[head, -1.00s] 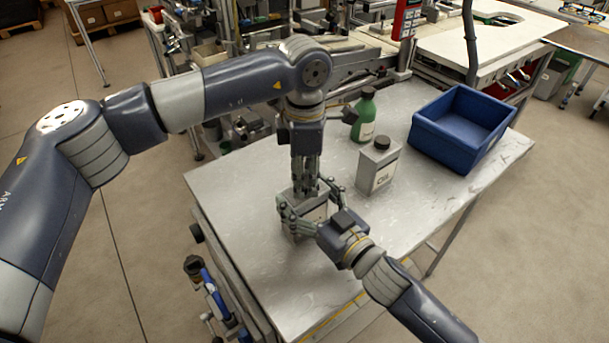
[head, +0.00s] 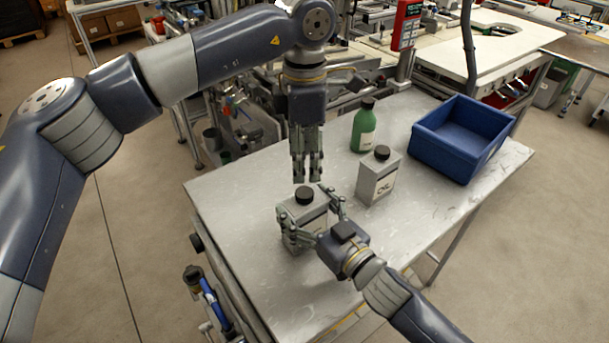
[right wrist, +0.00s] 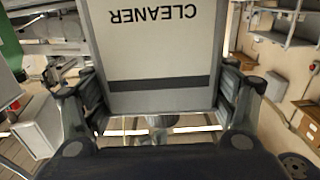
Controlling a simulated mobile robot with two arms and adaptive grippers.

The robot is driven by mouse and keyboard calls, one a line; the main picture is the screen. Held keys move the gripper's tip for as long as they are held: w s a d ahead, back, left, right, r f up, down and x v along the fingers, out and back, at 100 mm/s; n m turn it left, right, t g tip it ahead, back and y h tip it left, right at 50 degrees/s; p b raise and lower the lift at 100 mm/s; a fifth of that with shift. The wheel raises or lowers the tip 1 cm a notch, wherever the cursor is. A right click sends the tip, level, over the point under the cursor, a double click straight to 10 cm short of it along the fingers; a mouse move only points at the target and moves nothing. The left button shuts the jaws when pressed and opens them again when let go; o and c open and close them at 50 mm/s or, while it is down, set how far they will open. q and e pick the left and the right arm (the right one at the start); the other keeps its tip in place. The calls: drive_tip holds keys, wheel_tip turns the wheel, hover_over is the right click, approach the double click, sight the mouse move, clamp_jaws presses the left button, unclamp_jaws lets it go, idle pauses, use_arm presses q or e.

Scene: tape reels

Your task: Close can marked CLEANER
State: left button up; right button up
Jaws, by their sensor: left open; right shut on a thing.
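The can marked CLEANER (head: 303,220) stands upright near the left part of the metal table, with a dark cap (head: 304,194) on its top. Its label reads upside down in the right wrist view (right wrist: 160,45). My right gripper (head: 317,216) is shut on the can's body, with a finger on each side. The fingers also show in the right wrist view (right wrist: 160,105). My left gripper (head: 307,178) points straight down, open and empty, just above the cap and apart from it. Whether the cap is fully seated cannot be told.
A grey can marked OIL (head: 378,178) with a dark cap stands to the right. A green bottle (head: 364,128) stands behind it. A blue bin (head: 462,138) sits at the table's right end. The metal table (head: 245,215) is bare at left and in front.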

use_arm(q)
wheel_tip(320, 180, up, 4)
drive_tip(key=shift+f, duration=0.1)
use_arm(e)
drive_tip(key=o, duration=2.1)
drive_tip(key=v, duration=1.2)
drive_tip(key=shift+f, duration=0.1)
